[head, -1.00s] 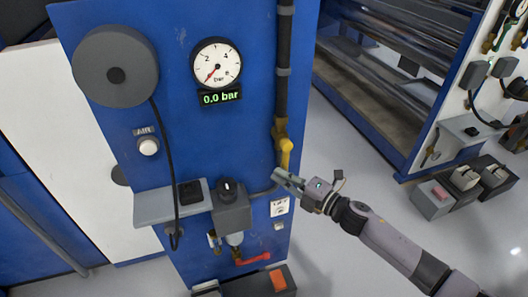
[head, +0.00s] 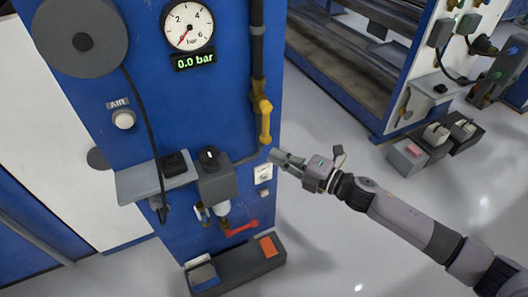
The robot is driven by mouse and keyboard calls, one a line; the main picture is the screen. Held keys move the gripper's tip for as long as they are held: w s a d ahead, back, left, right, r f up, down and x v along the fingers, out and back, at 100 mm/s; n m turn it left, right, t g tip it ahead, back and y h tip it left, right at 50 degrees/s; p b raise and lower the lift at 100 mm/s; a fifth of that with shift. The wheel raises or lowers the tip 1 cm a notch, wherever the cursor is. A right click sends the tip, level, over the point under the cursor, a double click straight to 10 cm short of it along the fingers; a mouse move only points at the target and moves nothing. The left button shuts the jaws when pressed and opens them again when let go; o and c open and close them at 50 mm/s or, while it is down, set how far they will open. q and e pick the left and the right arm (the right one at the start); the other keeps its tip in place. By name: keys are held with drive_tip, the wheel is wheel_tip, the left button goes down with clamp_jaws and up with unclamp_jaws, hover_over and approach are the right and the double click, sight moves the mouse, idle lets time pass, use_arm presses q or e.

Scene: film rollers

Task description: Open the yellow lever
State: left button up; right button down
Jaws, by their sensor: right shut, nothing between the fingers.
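The yellow lever (head: 265,125) hangs straight down from a yellow valve on the dark vertical pipe, at the right edge of the blue panel. My right gripper (head: 274,156) is shut and empty. In the picture its fingertips lie just below and slightly right of the lever's lower end; I cannot tell whether they touch it. My left gripper is not in view.
The blue panel (head: 110,60) bears a pressure gauge (head: 188,27), a display (head: 195,61) reading 0.0 bar, a grey shelf (head: 140,186) and a red lever (head: 242,228). A dark pedal box (head: 235,268) stands on the floor below.

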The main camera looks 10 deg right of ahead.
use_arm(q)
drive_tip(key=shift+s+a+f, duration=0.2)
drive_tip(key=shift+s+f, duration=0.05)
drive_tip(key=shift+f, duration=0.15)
use_arm(e)
drive_tip(key=shift+v, duration=1)
drive_tip(key=shift+s+a+r, duration=0.1)
drive_tip(key=shift+s+a, duration=0.05)
